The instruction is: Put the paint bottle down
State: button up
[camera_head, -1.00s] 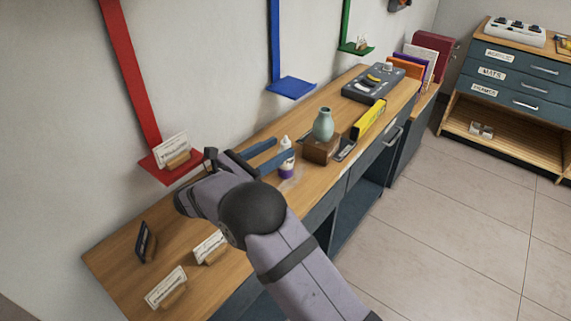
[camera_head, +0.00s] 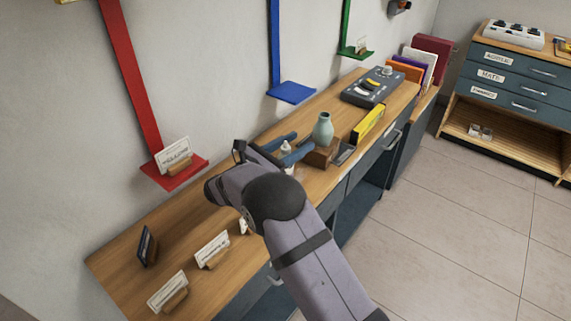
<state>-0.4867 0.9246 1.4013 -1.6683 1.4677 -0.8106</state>
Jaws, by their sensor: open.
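The paint bottle (camera_head: 286,147) stands upright on the wooden bench top, left of the vase. Its white tip shows between the two blue fingers of my gripper (camera_head: 301,141). The near finger and the wrist hide most of its body and its base. My gripper is open, with one finger on the far side of the bottle and one on the near side. I cannot tell whether either finger touches it.
A teal vase (camera_head: 322,130) on a wooden block stands close to the right of my fingertips. A yellow item (camera_head: 367,124) and a dark control box (camera_head: 373,87) lie farther along. Card holders (camera_head: 212,249) occupy the near end. Red (camera_head: 190,172) and blue (camera_head: 292,92) shelves jut from the wall.

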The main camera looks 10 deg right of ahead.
grip_shut()
jog(key=shift+r, duration=0.15)
notch_tip(320, 180, up, 10)
jog(key=shift+d, duration=0.15)
dwell(0.6)
